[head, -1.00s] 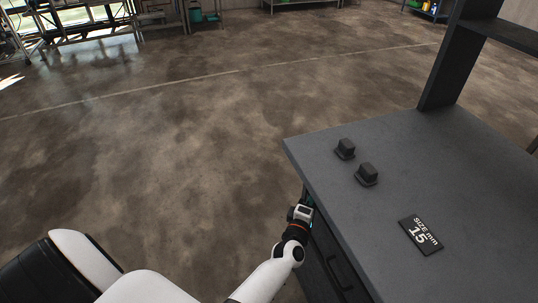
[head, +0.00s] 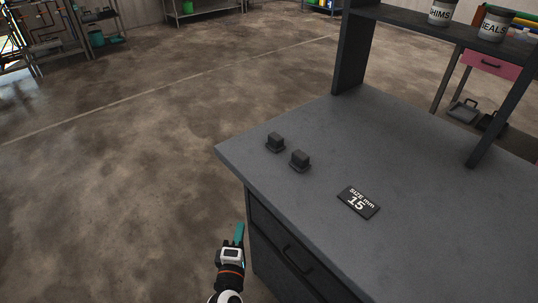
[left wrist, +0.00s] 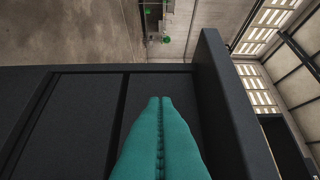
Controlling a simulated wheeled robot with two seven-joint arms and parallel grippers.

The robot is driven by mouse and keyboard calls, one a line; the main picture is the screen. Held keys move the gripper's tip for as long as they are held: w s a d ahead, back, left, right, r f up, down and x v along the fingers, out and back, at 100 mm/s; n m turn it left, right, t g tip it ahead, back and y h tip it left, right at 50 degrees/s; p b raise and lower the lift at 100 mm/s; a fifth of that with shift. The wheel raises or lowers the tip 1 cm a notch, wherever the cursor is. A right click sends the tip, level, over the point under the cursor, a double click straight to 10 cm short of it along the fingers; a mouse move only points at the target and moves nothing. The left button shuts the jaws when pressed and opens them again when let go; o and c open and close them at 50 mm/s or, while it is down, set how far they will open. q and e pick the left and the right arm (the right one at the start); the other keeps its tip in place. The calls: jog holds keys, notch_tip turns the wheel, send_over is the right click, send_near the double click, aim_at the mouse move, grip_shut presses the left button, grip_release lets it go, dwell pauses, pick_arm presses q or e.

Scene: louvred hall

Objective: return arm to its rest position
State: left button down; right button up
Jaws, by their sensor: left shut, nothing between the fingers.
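My left gripper (head: 239,236) is low in the head view, beside the left edge of the dark workbench (head: 420,200) and below its top. In the left wrist view its teal fingers (left wrist: 160,130) are together with nothing between them. They point along the dark drawer front (left wrist: 75,120) of the bench; whether they touch it I cannot tell. My right gripper is in neither view.
Two small black blocks (head: 275,142) (head: 300,161) and a "SIZE mm 15" plate (head: 358,202) are on the bench top. A drawer handle (head: 297,257) sticks out from its front. A shelf above holds labelled tins (head: 441,12). The floor at left (head: 100,190) is clear.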

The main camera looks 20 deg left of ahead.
pick_arm(q)
jog(key=s+d+f+m+g+h, duration=0.1)
jog(key=s+f+m+g, duration=0.25)
jog(key=f, duration=0.45)
jog(key=s+d+f+m+g+h+p, duration=0.1)
jog(key=s+f+m+g+h, duration=0.1)
jog(key=s+f+m, duration=0.45)
jog(key=s+d+f+m+g+h, duration=0.1)
jog(key=s+d+f+m+g, duration=0.1)
jog(key=f, duration=0.8)
jog(key=s+a+f+m+g, duration=0.2)
jog(key=s+f+m+g, duration=0.1)
jog(key=s, duration=0.6)
jog(key=s+a+f+m+g, duration=0.3)
jog(key=s+f, duration=0.3)
jog(key=s, duration=0.3)
jog(key=s+a+f+m+g+y, duration=0.1)
jog(key=s+a+f+m+g, duration=0.2)
jog(key=s, duration=0.7)
notch_tip(320, 180, down, 2)
jog(key=shift+a+f+m+p, duration=0.15)
jog(key=shift+f+m+p, duration=0.1)
jog(key=shift+m+p, duration=0.35)
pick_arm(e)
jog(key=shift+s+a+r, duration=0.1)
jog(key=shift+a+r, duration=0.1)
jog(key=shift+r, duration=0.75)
pick_arm(q)
jog(key=shift+w, duration=0.1)
